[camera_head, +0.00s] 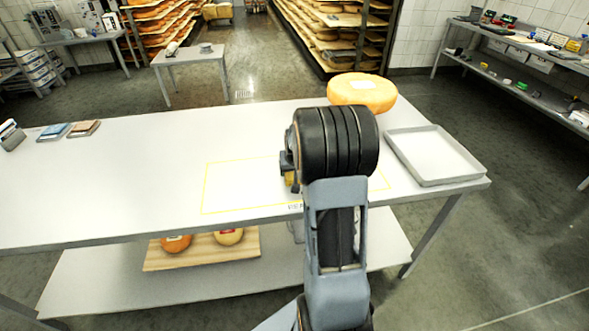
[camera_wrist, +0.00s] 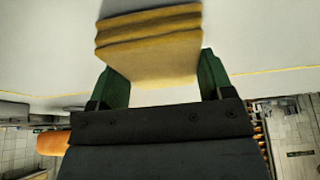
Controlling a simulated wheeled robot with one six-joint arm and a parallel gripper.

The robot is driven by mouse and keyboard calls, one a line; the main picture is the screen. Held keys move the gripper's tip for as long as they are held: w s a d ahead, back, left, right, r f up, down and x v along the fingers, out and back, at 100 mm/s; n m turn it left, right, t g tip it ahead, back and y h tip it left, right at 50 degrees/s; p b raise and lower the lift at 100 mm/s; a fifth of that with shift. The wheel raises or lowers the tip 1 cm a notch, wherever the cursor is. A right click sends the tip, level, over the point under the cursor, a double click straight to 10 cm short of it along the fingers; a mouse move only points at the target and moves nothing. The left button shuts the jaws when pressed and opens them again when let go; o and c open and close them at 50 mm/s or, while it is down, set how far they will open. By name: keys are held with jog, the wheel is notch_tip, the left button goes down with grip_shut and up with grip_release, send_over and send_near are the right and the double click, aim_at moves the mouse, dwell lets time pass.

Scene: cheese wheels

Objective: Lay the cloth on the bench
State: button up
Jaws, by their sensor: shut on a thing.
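A folded mustard-yellow cloth (camera_wrist: 150,50) is between the green fingers of my gripper (camera_wrist: 160,72) in the wrist view. My gripper is shut on it, and the layers look stacked and flat. The white bench (camera_head: 120,185) spans the head view, with a thin yellow rectangle outline (camera_head: 203,190) marked on its top. In the head view my arm hides most of the gripper and cloth, over the right part of the outline. The wrist view shows the cloth against the white bench top, near a yellow line (camera_wrist: 275,71). I cannot tell whether the cloth touches the bench.
An orange cheese wheel (camera_head: 361,90) sits at the bench's back edge. A shallow grey tray (camera_head: 457,180) lies at its right end. A blue folded item (camera_head: 53,132) and a brown one (camera_head: 83,129) lie far left.

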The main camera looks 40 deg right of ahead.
jog(key=shift+f, duration=0.2)
jog(key=o, duration=0.9)
jog(key=shift+r, duration=0.1)
